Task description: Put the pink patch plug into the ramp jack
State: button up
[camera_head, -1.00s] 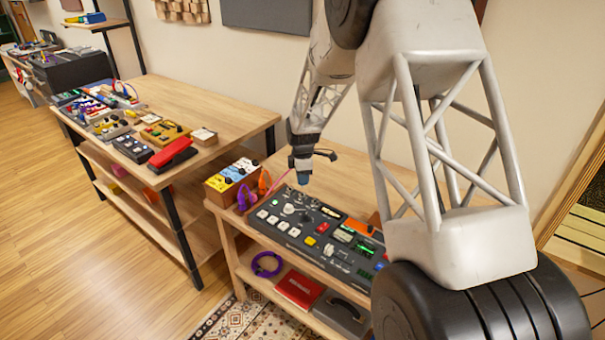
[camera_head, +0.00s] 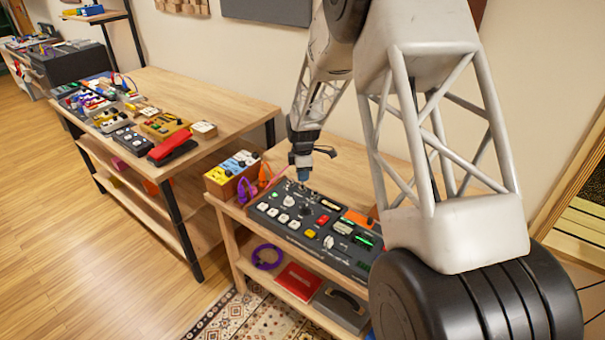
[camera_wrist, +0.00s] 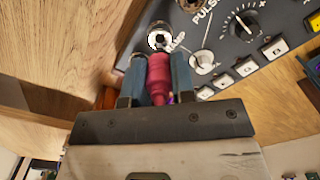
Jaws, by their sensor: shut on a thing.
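My gripper (camera_wrist: 159,57) is shut on the pink patch plug (camera_wrist: 159,78), which sits between its two blue-grey fingers. In the wrist view the plug's front end points at a round metal jack (camera_wrist: 160,37) near the corner of the dark panel (camera_wrist: 228,48). The label beside this jack is partly hidden but appears to end in "AMP". The plug's front end overlaps the jack's near rim; I cannot tell whether it touches or enters. In the head view my gripper (camera_head: 303,175) is over the back left part of the panel (camera_head: 290,237); the plug is too small to make out there.
A wooden box with blue, white and yellow faces (camera_head: 231,174) stands left of the panel, with purple and orange cables (camera_head: 265,174) beside it. In the wrist view a metal knob (camera_wrist: 202,62) and white buttons (camera_wrist: 245,67) lie right of the jack. Bare wood lies left.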

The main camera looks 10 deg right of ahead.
jog(key=shift+f, duration=1.45)
dwell(3.0)
jog(key=o, duration=1.4)
jog(key=shift+r, duration=0.2)
jog(key=shift+r, duration=3.3)
jog(key=shift+s+r, duration=0.1)
